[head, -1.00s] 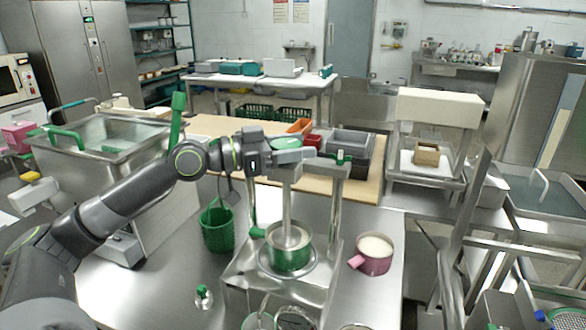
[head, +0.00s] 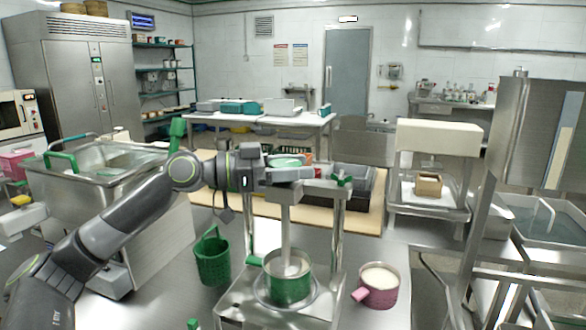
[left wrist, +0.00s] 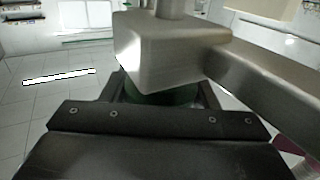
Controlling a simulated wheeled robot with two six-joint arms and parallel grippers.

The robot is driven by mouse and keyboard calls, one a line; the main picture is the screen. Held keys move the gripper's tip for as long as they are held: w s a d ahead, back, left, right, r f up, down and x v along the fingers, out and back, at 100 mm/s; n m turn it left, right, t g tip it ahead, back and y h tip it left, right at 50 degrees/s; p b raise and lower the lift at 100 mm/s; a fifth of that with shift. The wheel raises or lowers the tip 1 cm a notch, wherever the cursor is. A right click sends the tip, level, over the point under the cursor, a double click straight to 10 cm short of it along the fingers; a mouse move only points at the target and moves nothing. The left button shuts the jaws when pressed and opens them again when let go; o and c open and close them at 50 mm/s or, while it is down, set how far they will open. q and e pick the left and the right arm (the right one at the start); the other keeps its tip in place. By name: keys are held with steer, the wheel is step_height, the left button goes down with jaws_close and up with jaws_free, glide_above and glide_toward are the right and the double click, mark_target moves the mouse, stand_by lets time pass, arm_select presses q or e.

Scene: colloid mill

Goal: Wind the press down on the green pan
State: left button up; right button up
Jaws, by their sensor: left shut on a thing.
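The press (head: 338,222) is a steel frame with a green handwheel (head: 287,160) at its top. A steel rod runs down from the crossbar into the green pan (head: 289,289), which stands upright on the press base with its handle to the left. Whether the press plate touches the contents is not clear. My left gripper (head: 298,174) is at the press top, shut on the green handwheel, which it partly hides. In the left wrist view, a green part (left wrist: 160,96) shows between my fingers beneath a steel block of the press. My right gripper is not in view.
A pink pan (head: 379,290) with pale contents stands right of the press. A green basket (head: 213,262) stands to the left. Behind the press lie a wooden board (head: 362,221) and grey trays. A steel sink (head: 100,165) is at the left.

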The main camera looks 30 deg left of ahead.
arm_select(q)
steer(key=shift+f, duration=0.2)
steer(key=o, duration=1)
steer(key=shift+w+d, duration=0.1)
steer(key=shift+d, duration=0.05)
steer(key=shift+r, duration=0.1)
